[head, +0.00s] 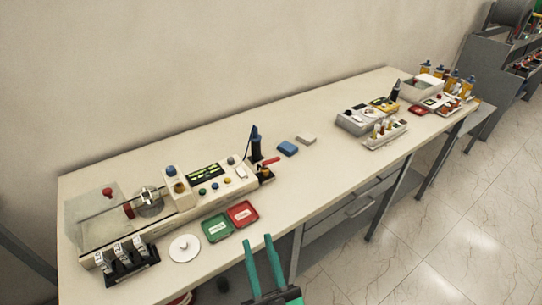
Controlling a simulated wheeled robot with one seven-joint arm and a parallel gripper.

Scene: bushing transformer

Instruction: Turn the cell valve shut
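A transparent-walled test unit (95,222) stands at the left of the bench with a round metal cell (149,202) beside it. A red knob (129,210) sits on the cell's left side, and another red knob (108,192) is further left and back. A red lever (270,161) shows at the right end of the unit, by a dark upright tool. I cannot tell which of these is the cell valve, nor how far it is turned. My gripper (258,239), with two teal fingers, is apart and empty, low in front of the bench edge, away from all of these.
A green tray (216,227) and a red tray (242,213) lie near the front edge, with a white disc (184,248) and a black rack (127,263) to their left. A blue block (288,148) lies mid-bench. Instruments and bottles (451,81) fill the right end. Bare bench (325,175) lies between.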

